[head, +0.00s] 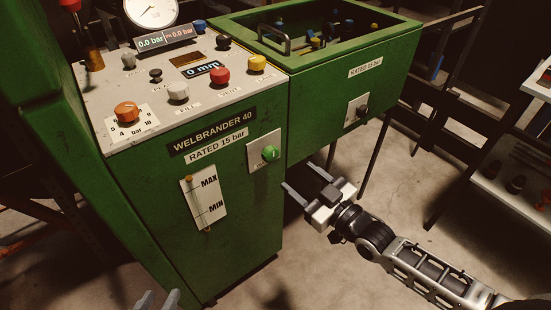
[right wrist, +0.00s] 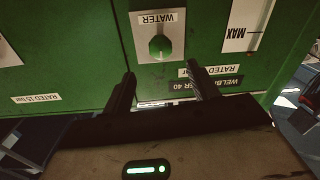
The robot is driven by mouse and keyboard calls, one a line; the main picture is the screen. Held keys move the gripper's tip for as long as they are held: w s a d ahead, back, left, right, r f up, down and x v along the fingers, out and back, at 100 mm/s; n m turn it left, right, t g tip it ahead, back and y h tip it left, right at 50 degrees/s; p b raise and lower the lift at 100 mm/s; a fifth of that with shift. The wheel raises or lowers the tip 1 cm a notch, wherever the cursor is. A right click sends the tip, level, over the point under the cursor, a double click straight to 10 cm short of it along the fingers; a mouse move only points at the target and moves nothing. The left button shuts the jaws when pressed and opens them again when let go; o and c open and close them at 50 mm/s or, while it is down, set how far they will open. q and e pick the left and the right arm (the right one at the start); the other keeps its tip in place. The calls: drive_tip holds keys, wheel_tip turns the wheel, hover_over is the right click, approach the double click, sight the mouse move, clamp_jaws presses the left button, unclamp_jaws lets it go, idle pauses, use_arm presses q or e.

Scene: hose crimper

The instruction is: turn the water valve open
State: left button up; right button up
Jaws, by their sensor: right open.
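The water valve is a round green knob (head: 270,153) on a pale plate on the front of the green machine. In the right wrist view the knob (right wrist: 161,47) sits under an upside-down WATER label, and a pale mark shows on it. My right gripper (head: 298,175) is open and empty, its fingers pointing at the panel just to the right of and below the knob. In the right wrist view my right gripper's fingertips (right wrist: 161,74) are spread, with the knob ahead between them, apart from it.
The sloped control panel (head: 105,92) has several coloured buttons and a gauge (head: 150,10). A MAX/MIN level sight (head: 203,198) is left of the valve. A green tank (head: 350,85) with a dark knob (head: 363,111) juts out at right. Bare floor lies below it.

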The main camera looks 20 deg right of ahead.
sight(274, 157)
drive_tip(key=b+x, duration=0.1)
drive_tip(key=x, duration=0.8)
drive_tip(key=shift+w+a, duration=0.15)
drive_tip(key=shift+w, duration=0.1)
drive_tip(key=c, duration=1)
